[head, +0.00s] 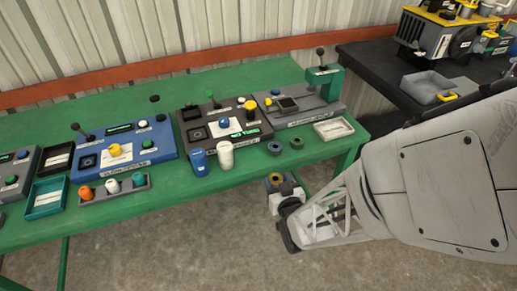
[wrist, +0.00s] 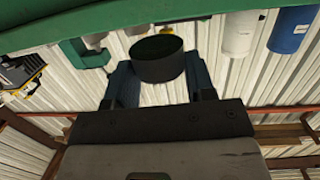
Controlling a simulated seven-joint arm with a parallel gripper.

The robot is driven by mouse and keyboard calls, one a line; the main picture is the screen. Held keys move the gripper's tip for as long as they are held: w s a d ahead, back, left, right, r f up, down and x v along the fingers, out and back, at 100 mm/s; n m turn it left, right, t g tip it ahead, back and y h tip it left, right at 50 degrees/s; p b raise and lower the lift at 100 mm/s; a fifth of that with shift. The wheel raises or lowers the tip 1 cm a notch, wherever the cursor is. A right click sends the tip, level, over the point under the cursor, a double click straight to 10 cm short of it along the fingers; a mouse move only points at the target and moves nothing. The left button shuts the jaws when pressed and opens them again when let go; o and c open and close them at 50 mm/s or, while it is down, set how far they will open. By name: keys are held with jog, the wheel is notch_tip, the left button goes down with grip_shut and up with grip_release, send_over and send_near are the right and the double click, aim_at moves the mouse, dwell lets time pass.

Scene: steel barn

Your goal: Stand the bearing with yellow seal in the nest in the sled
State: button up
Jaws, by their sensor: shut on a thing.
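My gripper (head: 282,186) is shut on a dark round bearing, held in front of and below the table's front edge. The bearing (head: 275,179) shows a yellowish spot on its face in the head view. In the wrist view it is a dark short cylinder (wrist: 157,68) between the two fingers (wrist: 160,88), its seal colour not visible there. A grey press station (head: 312,113) with a green post and black lever stands at the table's right end. A dark block with a paler square top (head: 287,104) on it looks like the sled; its nest is too small to make out.
Two dark rings (head: 274,148) lie at the table's front edge. A white cylinder (head: 225,155) and a blue one (head: 198,161) stand left of them. Other control stations (head: 123,145) fill the left side.

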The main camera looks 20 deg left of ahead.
jog(key=s+r, duration=0.5)
jog(key=shift+s+a+r+n+g+y, duration=0.15)
jog(key=shift+n+g+y, duration=0.25)
send_over(254, 161)
jog(key=v, duration=0.2)
jog(key=shift+a+f, duration=0.15)
jog(key=shift+f, duration=0.7)
jog(key=shift+x, duration=1)
jog(key=shift+f, duration=1.5)
jog(key=shift+f, duration=0.15)
jog(key=o, duration=0.9)
jog(key=shift+o, duration=0.2)
